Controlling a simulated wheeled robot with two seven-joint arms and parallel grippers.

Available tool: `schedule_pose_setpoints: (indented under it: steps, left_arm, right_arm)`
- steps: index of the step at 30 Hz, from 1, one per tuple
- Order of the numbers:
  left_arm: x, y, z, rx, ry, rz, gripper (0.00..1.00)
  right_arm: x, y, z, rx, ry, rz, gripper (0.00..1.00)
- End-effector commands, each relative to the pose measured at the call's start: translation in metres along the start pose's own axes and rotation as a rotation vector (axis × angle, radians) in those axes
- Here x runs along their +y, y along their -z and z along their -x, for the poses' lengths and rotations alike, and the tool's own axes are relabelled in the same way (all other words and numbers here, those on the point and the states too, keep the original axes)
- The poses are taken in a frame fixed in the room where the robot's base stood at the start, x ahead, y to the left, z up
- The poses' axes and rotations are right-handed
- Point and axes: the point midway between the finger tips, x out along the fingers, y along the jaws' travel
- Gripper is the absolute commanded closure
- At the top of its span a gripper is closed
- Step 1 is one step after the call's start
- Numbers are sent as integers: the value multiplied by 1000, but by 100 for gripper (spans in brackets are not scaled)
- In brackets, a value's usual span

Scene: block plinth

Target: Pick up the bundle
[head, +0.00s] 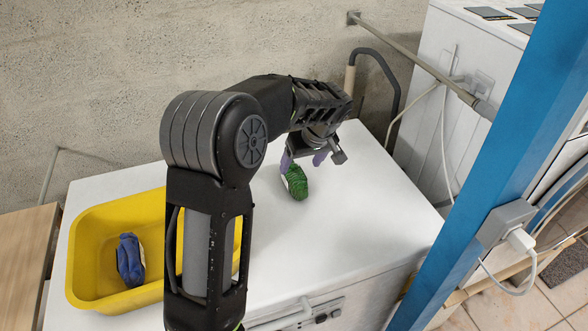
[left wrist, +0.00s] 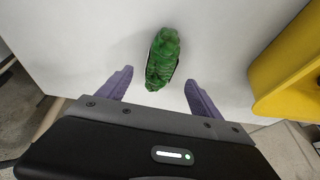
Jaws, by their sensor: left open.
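A green bundle (head: 297,182) lies on the white block top (head: 360,220), a little right of its middle in the head view. My left gripper (head: 304,160) is above and just behind it, pointing down, with purple fingertips. In the left wrist view the green bundle (left wrist: 162,60) lies ahead of the open, empty fingers of my left gripper (left wrist: 158,90), its near end between the tips. I cannot tell whether they touch it. A blue bundle (head: 130,260) lies inside the yellow bin (head: 85,240) at the left. My right gripper is not in view.
The yellow bin also shows at the right of the left wrist view (left wrist: 285,70). A blue post (head: 500,160) rises at the right, with a plug and cable. A rough wall stands behind. The white top right of the green bundle is clear.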

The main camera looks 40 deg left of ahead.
Motion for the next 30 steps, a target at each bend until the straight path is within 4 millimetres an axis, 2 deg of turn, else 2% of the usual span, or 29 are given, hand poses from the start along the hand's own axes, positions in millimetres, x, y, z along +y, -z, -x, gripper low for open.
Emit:
schedule_pose_setpoints:
  steps: [7, 15, 25, 30]
  left_arm:
    - [0, 0, -3, 0, 1, 0, 25]
    - [0, 0, -26, -1, 1, 0, 25]
    - [0, 0, -29, 0, 1, 0, 25]
    - [0, 1, -49, -2, 5, -1, 25]
  right_arm:
    - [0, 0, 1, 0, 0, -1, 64]
    - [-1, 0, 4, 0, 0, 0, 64]
    - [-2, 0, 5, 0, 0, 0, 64]
    - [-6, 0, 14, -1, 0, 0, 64]
